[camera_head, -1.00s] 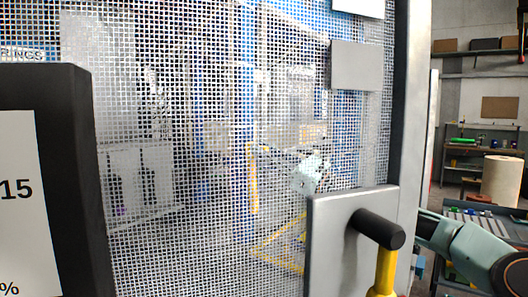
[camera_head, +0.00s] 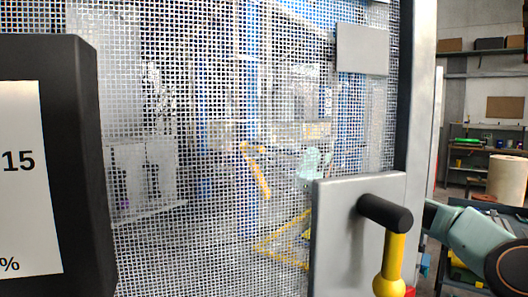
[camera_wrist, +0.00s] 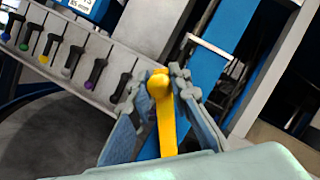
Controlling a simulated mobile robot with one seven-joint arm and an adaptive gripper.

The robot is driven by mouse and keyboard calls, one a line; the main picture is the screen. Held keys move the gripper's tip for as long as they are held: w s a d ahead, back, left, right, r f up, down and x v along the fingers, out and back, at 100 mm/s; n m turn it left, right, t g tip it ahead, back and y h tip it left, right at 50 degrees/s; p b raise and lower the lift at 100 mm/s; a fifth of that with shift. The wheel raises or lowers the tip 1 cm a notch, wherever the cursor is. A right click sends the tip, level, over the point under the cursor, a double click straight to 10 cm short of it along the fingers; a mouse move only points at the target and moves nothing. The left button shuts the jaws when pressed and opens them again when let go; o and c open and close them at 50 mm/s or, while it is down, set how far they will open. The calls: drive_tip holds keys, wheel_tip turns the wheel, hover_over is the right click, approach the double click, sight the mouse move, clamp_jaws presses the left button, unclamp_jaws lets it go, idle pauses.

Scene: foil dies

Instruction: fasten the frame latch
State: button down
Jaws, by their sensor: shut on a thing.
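The frame latch has a grey plate (camera_head: 335,235) at the lower right of a mesh panel (camera_head: 220,110). A black pivot (camera_head: 385,212) sticks out of the plate. A yellow handle (camera_head: 394,255) hangs from the pivot to a rounded end at the picture's bottom edge. In the wrist view a yellow bar with a rounded end, which looks like this handle (camera_wrist: 166,120), stands between the fingers of my gripper (camera_wrist: 158,88). My gripper is shut on it. The head view does not show my fingers, only my pale green arm at the lower right.
A black box with a white label (camera_head: 30,180) fills the near left. The grey frame post (camera_head: 420,100) borders the mesh on the right. Shelves (camera_head: 490,135) and a pale roll (camera_head: 506,180) stand behind. The wrist view shows a tool rack (camera_wrist: 70,60) and a blue beam (camera_wrist: 222,38).

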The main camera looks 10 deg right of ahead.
wheel_tip(320, 180, down, 7)
drive_tip(key=s+a+n+g+h+b, duration=0.2)
drive_tip(key=n+g+b, duration=0.2)
drive_tip(key=n, duration=0.8)
drive_tip(key=shift+s+a+h+b, duration=0.3)
drive_tip(key=shift+s+h+b, duration=0.1)
drive_tip(key=shift+b, duration=0.4)
drive_tip(key=shift+n, duration=0.3)
drive_tip(key=c, duration=1.8)
unclamp_jaws()
drive_tip(key=shift+w, duration=0.1)
drive_tip(key=shift+o, duration=0.2)
drive_tip(key=shift+d, duration=0.15)
drive_tip(key=v, duration=1.1)
drive_tip(key=shift+d, duration=0.35)
